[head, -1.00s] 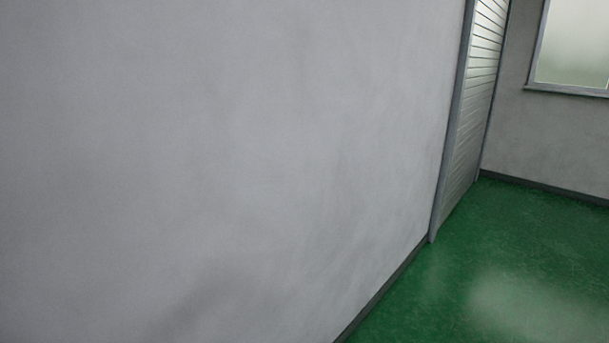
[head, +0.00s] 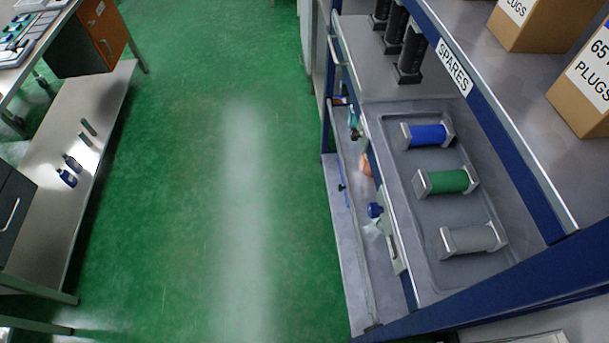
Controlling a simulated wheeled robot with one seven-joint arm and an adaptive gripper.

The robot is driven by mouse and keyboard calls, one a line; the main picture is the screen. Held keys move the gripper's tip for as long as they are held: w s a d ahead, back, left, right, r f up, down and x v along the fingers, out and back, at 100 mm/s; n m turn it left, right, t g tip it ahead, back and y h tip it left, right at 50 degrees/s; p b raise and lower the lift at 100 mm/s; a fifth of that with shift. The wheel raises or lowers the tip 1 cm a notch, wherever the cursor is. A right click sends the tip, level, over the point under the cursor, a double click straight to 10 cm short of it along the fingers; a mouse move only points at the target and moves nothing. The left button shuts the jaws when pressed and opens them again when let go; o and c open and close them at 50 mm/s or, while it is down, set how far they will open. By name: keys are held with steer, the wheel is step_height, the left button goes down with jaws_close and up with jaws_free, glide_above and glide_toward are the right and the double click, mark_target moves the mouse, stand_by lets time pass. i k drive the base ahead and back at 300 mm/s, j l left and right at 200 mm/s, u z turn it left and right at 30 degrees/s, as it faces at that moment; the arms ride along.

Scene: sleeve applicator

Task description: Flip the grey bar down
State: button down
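My gripper is not in view. No thing in the head view is clearly the grey bar, and I cannot tell whether it shows. A grey cylinder (head: 470,239) lies between light end blocks in a grey tray (head: 415,262) at right. A green cylinder (head: 446,181) and a blue cylinder (head: 427,135) of the same form lie behind it. No sleeve applicator can be made out for certain.
A blue-framed rack with a SPARES label (head: 453,68) stands at right, with cardboard boxes (head: 543,27) on its upper shelf. A low bench (head: 92,165) stands at left. Green floor (head: 190,190) between them is clear.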

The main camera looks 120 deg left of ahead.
mark_target(360, 246)
steer(key=u, duration=3.45)
steer(key=i+j+u, duration=0.25)
steer(key=j, duration=0.25)
steer(key=i+j+u, duration=0.25)
steer(key=i+j, duration=0.15)
steer(key=i, duration=0.05)
